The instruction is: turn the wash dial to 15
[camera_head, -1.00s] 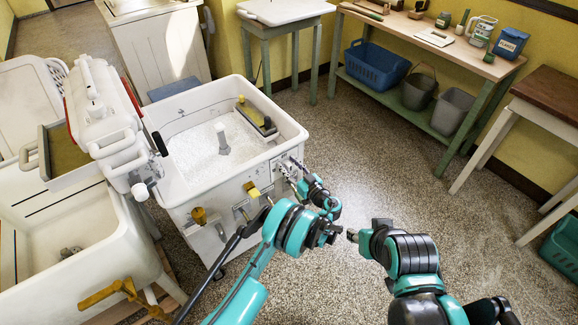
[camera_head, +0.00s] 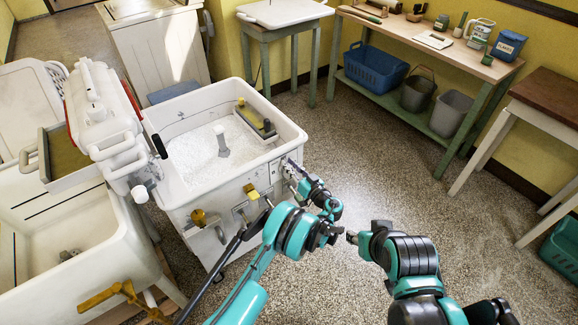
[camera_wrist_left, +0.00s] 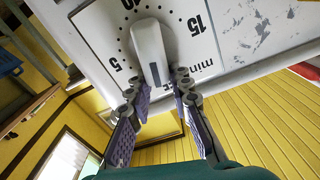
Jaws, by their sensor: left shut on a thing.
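The wash dial is a pale, long knob (camera_wrist_left: 151,50) on a white face plate (camera_wrist_left: 92,30) in the left wrist view. The plate reads 5, 10, 15 and "minutes". My left gripper (camera_wrist_left: 157,88) is shut on the knob's lower part, one finger on each side. In the head view my left gripper (camera_head: 297,178) is at the right end of the washer's front, hiding the dial. My right gripper (camera_head: 352,237) is away from the washer; its fingers are unclear.
The white washer tub (camera_head: 190,205) holds suds, with its wringer (camera_head: 100,105) at the left. Yellow-handled controls (camera_head: 250,190) sit on its front, near my left arm. A sink (camera_head: 60,225) stands at the left, a workbench (camera_head: 490,68) at the back right. The floor right of the washer is clear.

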